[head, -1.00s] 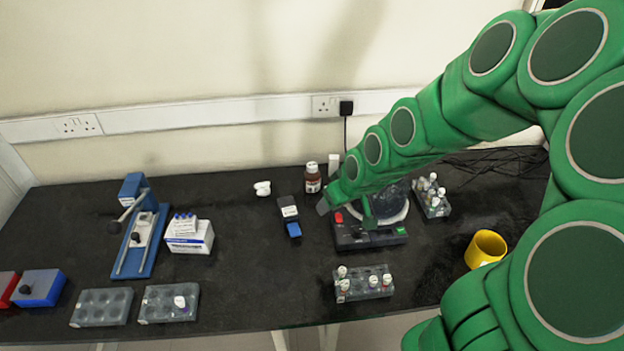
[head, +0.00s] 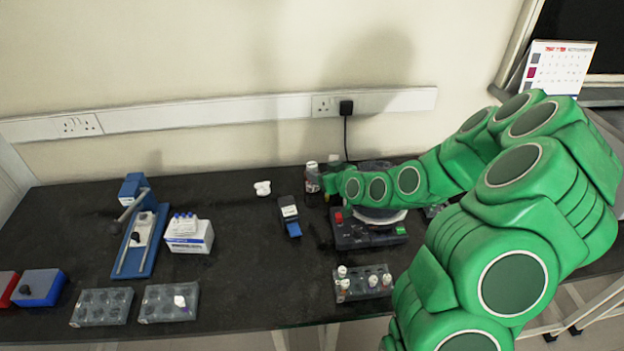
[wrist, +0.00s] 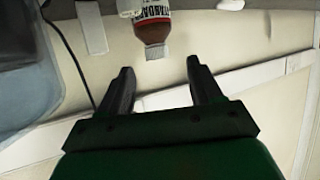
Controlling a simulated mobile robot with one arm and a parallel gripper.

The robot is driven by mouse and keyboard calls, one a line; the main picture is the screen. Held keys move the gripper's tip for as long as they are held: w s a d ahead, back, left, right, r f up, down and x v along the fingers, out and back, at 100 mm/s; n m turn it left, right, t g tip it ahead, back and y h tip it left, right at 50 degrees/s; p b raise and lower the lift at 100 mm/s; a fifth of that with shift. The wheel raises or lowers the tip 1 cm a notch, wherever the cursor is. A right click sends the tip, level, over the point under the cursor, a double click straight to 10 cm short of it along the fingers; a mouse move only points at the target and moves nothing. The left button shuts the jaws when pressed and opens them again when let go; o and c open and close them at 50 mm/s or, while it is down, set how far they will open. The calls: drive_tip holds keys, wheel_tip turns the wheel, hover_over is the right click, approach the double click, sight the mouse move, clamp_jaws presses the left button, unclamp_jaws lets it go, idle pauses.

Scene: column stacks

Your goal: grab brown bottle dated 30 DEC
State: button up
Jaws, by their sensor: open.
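A brown bottle (head: 312,179) with a white cap and a pale label stands upright at the back of the black bench. In the wrist view the brown bottle (wrist: 153,31) appears upside down, and part of its label reads "STANDARD". No date is legible. My gripper (head: 326,183) is at the bottle's right side in the head view, its fingers small and partly unclear. In the wrist view my gripper (wrist: 160,70) is open and empty. The bottle's cap lies just beyond the gap between the fingertips, with no clear contact.
A red-buttoned device (head: 352,238) stands in front of my gripper. A dark handheld meter (head: 289,212) lies to its left, with a vial rack (head: 362,284) nearer the front. A blue press (head: 142,235) and white box (head: 188,238) stand left. A socket trunking runs behind.

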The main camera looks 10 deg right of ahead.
sight(314, 167)
drive_tip(key=shift+w+f+t, duration=0.1)
drive_tip(key=shift+w+t, duration=0.2)
drive_tip(key=shift+w, duration=0.1)
drive_tip(key=shift+x, duration=3.55)
clamp_jaws()
